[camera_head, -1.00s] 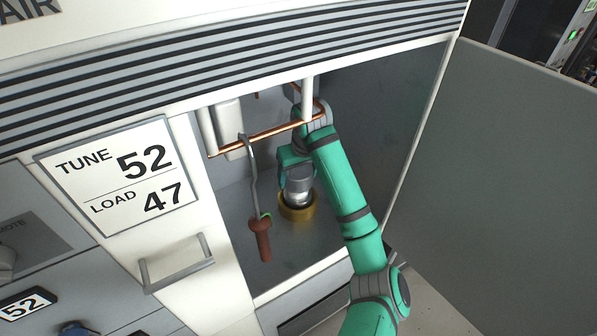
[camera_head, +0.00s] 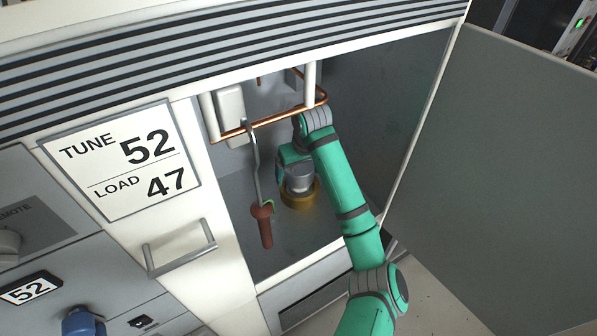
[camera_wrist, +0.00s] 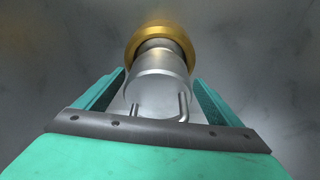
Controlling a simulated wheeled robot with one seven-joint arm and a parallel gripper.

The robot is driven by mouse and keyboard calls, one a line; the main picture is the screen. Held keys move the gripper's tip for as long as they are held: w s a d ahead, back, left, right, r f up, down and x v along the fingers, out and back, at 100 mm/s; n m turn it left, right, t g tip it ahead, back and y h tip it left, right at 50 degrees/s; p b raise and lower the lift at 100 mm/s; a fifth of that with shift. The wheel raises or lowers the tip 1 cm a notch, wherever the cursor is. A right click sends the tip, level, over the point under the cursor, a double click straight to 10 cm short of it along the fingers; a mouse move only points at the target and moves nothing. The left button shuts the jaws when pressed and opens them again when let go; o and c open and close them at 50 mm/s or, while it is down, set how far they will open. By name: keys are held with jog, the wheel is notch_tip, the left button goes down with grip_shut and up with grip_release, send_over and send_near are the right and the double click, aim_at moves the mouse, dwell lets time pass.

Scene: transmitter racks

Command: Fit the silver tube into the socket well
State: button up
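The silver tube (camera_wrist: 160,80) has a wire bail on its near end. In the wrist view its far end is inside the opening of the brass-coloured socket well (camera_wrist: 160,38), with part of the tube still showing above the ring. In the head view the tube (camera_head: 299,182) stands about upright at the socket well (camera_head: 303,204) on the cabinet floor. My gripper (camera_head: 297,170) is just above it, partly hidden by my arm. The tube's lower end is hidden inside the ring.
A copper rail (camera_head: 275,119) crosses the cabinet opening, close to my arm. A hooked rod with a brown handle (camera_head: 265,228) hangs from it, left of the well. The open door (camera_head: 490,160) stands on the right. Cabinet floor around the well is clear.

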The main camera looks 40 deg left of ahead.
jog(key=shift+d, duration=0.1)
jog(key=v, duration=1.1)
jog(key=shift+w+d+r, duration=0.25)
jog(key=shift+s+r, duration=0.1)
jog(key=shift+r, duration=0.1)
jog(key=shift+s+a+r, duration=0.15)
jog(key=shift+s+a, duration=0.1)
jog(key=shift+d, duration=0.15)
jog(key=shift+w, duration=0.1)
